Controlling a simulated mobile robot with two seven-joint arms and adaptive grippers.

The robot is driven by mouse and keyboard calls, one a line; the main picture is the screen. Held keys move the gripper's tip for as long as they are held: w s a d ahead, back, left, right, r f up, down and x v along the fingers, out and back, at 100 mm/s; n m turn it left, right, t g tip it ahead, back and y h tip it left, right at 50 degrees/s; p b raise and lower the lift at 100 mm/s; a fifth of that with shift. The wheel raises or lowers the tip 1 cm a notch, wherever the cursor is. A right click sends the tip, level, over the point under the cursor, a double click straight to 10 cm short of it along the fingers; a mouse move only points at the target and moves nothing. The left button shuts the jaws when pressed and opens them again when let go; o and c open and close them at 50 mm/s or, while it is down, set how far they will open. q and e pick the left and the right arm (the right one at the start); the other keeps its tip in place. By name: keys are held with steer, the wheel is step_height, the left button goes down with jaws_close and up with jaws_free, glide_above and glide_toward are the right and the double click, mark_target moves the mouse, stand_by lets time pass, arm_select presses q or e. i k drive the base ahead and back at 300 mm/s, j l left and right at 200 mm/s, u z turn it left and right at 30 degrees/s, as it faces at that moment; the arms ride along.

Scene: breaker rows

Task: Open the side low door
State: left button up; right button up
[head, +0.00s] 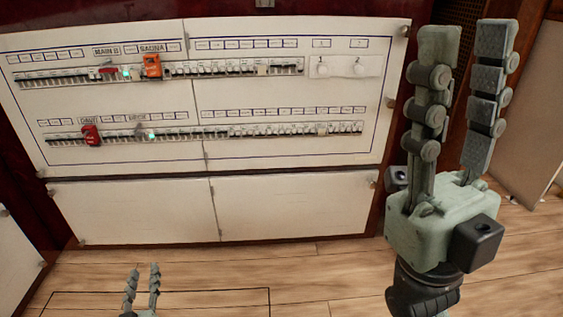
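Two white low doors sit below the breaker panel, a left one (135,208) and a right one (290,203). Both look flush and shut. Another white panel (15,258) is cut off at the left edge, with a small latch or knob at its edge; I cannot tell which of these is the side low door. My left gripper (145,268) is small at the bottom left, fingers up and apart, empty, in front of the left low door. My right gripper (468,28) is large and near at the right, fingers up and apart, empty, to the right of the doors.
The white breaker panel (200,105) above has two rows of switches, red and orange tags and green lights. Dark red wood frames it. A pale board (525,120) leans at the right. The wooden floor (330,270) in front is clear.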

mark_target(298, 205)
steer(key=i+l, duration=0.2)
steer(key=l, duration=0.15)
steer(key=i+l+z, duration=0.15)
steer(key=l, duration=0.2)
steer(key=i+l, duration=0.25)
steer(key=l, duration=0.4)
steer(key=i+l+z, duration=0.1)
steer(key=l, duration=0.3)
steer(key=i+l, duration=0.1)
steer(key=l, duration=0.35)
steer(key=i+l+z, duration=0.1)
steer(key=i+l, duration=0.2)
